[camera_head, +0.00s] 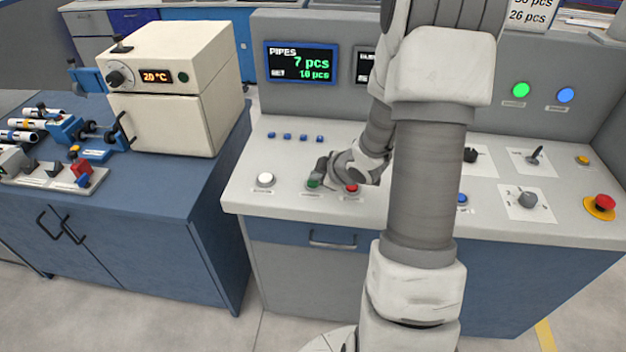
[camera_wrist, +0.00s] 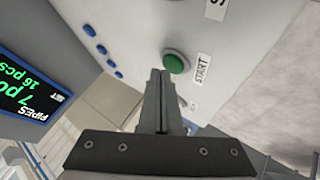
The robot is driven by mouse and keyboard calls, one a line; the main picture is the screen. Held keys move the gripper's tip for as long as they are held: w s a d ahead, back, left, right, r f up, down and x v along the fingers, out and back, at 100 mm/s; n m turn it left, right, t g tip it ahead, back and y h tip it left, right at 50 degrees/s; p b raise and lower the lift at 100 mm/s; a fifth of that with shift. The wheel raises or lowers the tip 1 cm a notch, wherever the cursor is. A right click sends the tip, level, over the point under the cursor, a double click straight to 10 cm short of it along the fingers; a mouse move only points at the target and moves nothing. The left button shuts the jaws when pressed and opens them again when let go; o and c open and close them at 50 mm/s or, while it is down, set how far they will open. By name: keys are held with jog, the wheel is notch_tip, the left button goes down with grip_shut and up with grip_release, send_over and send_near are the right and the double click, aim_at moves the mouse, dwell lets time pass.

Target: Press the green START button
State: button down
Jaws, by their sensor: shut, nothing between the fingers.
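The green START button (camera_head: 313,183) is on the sloped top of the grey control console (camera_head: 285,210), between a white button and a red button. In the wrist view the green button (camera_wrist: 175,63), with its START label, is just beyond the fingertips. My gripper (camera_head: 318,174) is shut and empty, and it is low over the panel right by the button. In the wrist view the closed fingertips (camera_wrist: 160,73) point at the button's near edge. I cannot tell whether they touch it.
The white button (camera_head: 265,179) is to the left and the red button (camera_head: 351,188) to the right. A red emergency stop (camera_head: 605,203) is at the far right. A screen (camera_head: 301,63) reads PIPES 7 pcs. A green lamp (camera_head: 521,90) is lit. My arm hides the console's middle.

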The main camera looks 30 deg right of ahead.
aim_at(317, 185)
jog(key=shift+r, duration=0.4)
notch_tip(317, 185, up, 5)
jog(key=p, duration=0.5)
jog(key=shift+r, duration=0.1)
dwell(0.6)
